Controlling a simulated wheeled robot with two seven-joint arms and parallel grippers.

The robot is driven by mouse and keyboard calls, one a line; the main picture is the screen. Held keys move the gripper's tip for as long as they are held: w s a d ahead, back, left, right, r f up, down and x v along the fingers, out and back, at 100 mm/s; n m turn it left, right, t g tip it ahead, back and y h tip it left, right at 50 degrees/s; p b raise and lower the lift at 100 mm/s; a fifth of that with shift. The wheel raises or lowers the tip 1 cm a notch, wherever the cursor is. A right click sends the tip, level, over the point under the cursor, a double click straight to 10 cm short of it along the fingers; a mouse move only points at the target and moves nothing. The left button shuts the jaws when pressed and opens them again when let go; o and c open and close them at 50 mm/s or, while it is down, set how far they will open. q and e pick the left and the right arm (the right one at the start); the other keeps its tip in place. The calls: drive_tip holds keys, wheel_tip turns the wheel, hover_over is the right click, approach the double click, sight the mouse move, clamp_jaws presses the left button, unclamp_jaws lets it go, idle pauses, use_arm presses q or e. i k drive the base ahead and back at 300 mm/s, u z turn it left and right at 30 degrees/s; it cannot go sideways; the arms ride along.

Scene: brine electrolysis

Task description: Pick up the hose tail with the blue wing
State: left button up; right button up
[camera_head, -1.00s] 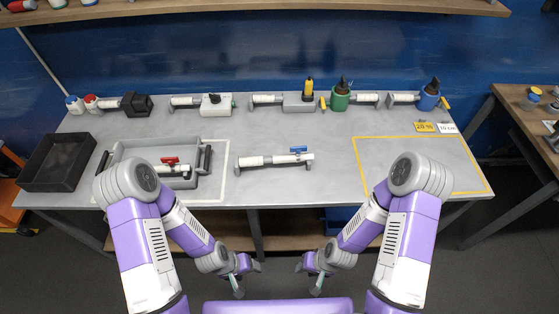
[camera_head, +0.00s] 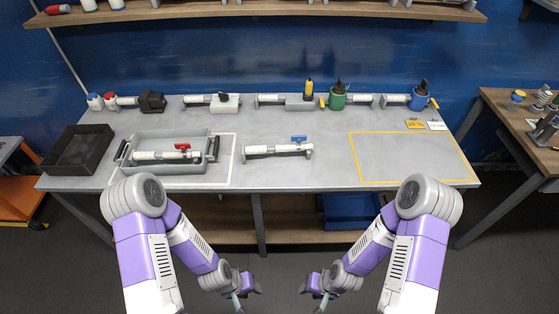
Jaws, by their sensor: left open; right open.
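The hose tail with the blue wing (camera_head: 278,149) lies on the grey table near its middle. It is a white tube with grey ends, and a blue wing (camera_head: 299,138) stands up at its right end. My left gripper (camera_head: 243,299) hangs below and in front of the table's front edge, open and empty. My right gripper (camera_head: 316,300) hangs likewise in front of the table, further right, open and empty. Both grippers are well apart from the hose tail. A similar hose tail with a red wing (camera_head: 167,155) lies in the grey tray (camera_head: 196,168) at left.
A black crate (camera_head: 98,163) stands at the far left. Along the back are several fittings, a black block (camera_head: 152,101), a green container (camera_head: 338,97) and a blue container (camera_head: 419,100). The yellow-outlined area (camera_head: 410,157) at right is empty.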

sight(296, 148)
drive_tip(key=z, duration=0.45)
drive_tip(key=i, duration=0.75)
drive_tip(key=u, duration=1.2)
